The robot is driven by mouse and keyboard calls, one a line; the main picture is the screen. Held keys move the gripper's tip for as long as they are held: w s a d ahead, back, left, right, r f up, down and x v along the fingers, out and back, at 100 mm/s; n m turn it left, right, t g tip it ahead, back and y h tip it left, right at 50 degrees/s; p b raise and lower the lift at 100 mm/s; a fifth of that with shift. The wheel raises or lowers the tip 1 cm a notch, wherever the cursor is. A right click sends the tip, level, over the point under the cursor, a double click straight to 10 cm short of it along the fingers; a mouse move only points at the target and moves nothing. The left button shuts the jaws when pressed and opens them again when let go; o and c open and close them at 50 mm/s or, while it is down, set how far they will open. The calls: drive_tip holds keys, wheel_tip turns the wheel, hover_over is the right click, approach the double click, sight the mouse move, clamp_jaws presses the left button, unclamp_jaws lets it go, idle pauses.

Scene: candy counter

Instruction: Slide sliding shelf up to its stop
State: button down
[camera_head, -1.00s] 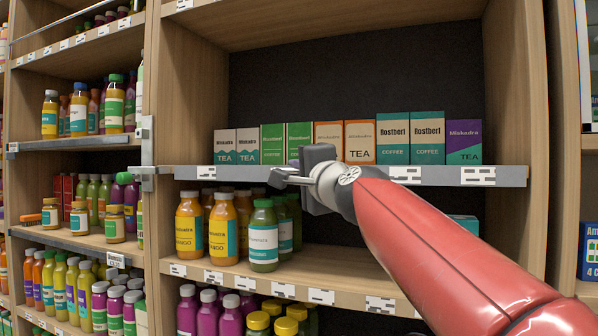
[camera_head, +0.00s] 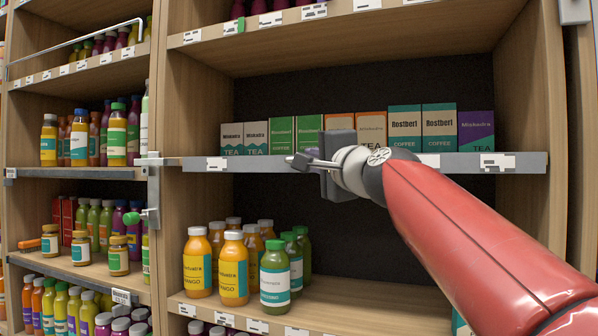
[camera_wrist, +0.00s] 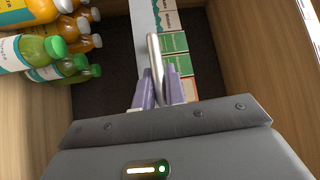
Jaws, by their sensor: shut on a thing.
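The sliding shelf (camera_head: 260,164) is a grey board with price labels on its front edge, level across the middle bay. A row of tea and coffee boxes (camera_head: 282,134) stands upright on it. My gripper (camera_head: 318,166) is at the front edge, left of the shelf's middle. In the wrist view, its two pale fingers (camera_wrist: 160,92) are shut on a slim metal bar handle (camera_wrist: 154,55). The handle (camera_head: 302,160) is partly hidden by my gripper in the head view. A dark gap shows between the box tops and the fixed shelf above.
Juice bottles (camera_head: 234,268) stand on the wooden shelf below, with clear space above their caps. A fixed wooden shelf (camera_head: 350,32) is overhead. Metal brackets (camera_head: 150,216) are on the left upright. Wooden side walls (camera_head: 528,110) bound the bay.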

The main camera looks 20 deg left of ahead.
drive_tip(key=shift+s+d+r, duration=0.1)
drive_tip(key=shift+r, duration=0.4)
drive_tip(key=c, duration=1.5)
unclamp_jaws()
drive_tip(key=shift+f, duration=0.1)
drive_tip(key=shift+o, duration=0.2)
drive_tip(key=shift+f, duration=0.1)
drive_tip(key=shift+s+d+f, duration=0.15)
drive_tip(key=shift+d, duration=0.05)
drive_tip(key=r+b+v, duration=0.1)
drive_tip(key=b+v, duration=0.2)
drive_tip(key=v, duration=0.4)
drive_tip(key=shift+f, duration=0.4)
